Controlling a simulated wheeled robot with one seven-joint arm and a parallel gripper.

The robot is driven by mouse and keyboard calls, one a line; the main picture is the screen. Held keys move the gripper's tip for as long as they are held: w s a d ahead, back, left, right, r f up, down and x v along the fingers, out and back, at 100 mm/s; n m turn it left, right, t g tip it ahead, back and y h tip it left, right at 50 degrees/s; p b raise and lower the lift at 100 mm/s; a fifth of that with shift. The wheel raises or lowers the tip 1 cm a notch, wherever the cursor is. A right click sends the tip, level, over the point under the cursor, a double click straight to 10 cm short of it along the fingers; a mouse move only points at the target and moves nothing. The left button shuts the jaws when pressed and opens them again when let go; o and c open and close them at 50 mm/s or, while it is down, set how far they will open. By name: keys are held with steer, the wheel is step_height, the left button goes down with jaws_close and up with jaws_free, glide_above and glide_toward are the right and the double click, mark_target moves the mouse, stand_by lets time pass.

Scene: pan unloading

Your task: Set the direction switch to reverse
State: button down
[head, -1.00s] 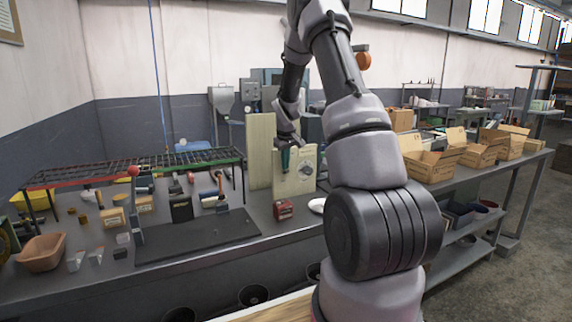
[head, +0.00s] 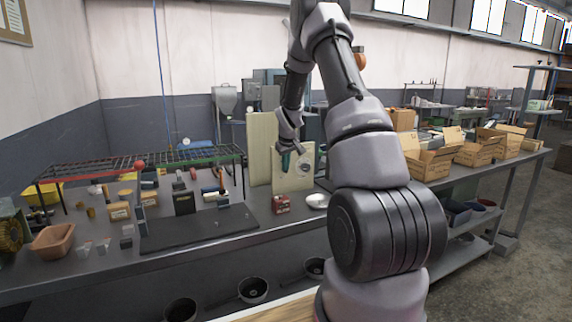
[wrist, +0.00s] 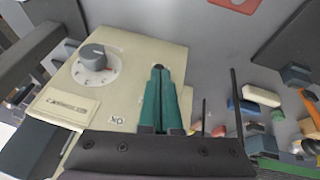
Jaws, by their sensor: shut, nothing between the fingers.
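A cream control panel (wrist: 190,50) fills the middle of the wrist view. It carries a grey rotary knob (wrist: 92,55) with a red mark on a white dial, a text plate and a small symbol label (wrist: 117,121). My gripper (wrist: 158,72) has green fingers pressed together, over the panel to the right of the knob. A small dark spot shows at the fingertips; I cannot tell whether it is the direction switch, which may be hidden there. In the head view my gripper (head: 286,164) is at the upper left of the panel (head: 296,178).
A red box (head: 281,204) and a white dish (head: 317,201) stand in front of the panel. A wire rack (head: 130,163) and several small items are on the bench at left. Open cardboard boxes (head: 430,157) stand at right.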

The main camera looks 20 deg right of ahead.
steer(key=shift+s+f, duration=0.25)
steer(key=shift+f, duration=0.3)
steer(key=shift+s+f, duration=0.25)
steer(key=shift+f, duration=0.25)
steer(key=shift+w, duration=0.15)
steer(key=shift+w+r, duration=0.35)
steer(key=shift+w, duration=0.2)
